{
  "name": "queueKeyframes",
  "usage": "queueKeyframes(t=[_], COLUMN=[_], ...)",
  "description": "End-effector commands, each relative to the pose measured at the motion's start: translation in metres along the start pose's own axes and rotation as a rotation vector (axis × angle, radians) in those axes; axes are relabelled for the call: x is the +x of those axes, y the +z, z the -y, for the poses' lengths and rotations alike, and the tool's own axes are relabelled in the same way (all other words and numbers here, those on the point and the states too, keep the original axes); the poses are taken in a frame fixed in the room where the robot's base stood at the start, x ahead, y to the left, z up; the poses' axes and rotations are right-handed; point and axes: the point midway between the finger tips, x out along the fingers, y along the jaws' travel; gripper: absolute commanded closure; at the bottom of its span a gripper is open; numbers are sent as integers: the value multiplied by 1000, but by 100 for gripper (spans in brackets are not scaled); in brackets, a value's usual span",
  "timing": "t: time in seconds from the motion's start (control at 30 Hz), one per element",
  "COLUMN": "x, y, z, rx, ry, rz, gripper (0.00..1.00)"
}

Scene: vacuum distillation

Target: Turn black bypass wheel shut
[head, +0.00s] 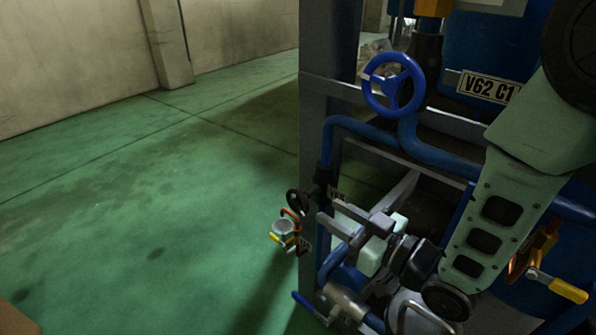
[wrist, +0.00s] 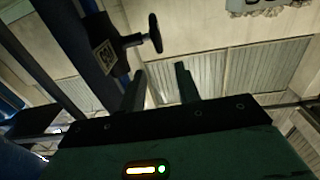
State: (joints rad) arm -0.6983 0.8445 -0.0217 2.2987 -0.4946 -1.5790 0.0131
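The black bypass wheel (head: 297,203) is a small dark handwheel at the left side of the blue frame post in the head view. In the wrist view, the black wheel (wrist: 155,33) shows nearly edge-on, on a short stem from a dark post. My gripper (head: 329,214) is in front of the post, to the right of the wheel in the head view. In the wrist view, my gripper (wrist: 160,78) has its two fingers apart with nothing between them. The wheel lies beyond the fingertips, apart from them.
A larger blue handwheel (head: 394,84) sits higher on the rig, near a V62 C1 label (head: 488,88). A round gauge with a yellow-handled valve (head: 283,232) hangs below the black wheel. Another yellow lever (head: 557,286) is at right. The green floor (head: 150,210) at left is clear.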

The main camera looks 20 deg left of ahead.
Motion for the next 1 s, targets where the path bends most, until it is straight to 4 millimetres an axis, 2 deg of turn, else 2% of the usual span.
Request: queueKeyframes(t=[0.17, 0.6, 0.8, 1.0], x=[17, 98, 116, 119], y=[0, 1, 0, 0], z=[1, 1, 0, 0], rx=[-2, -1, 1, 1], ry=[-3, -1, 0, 1], rz=[-4, -2, -2, -1], gripper=[67, 67, 67, 67])
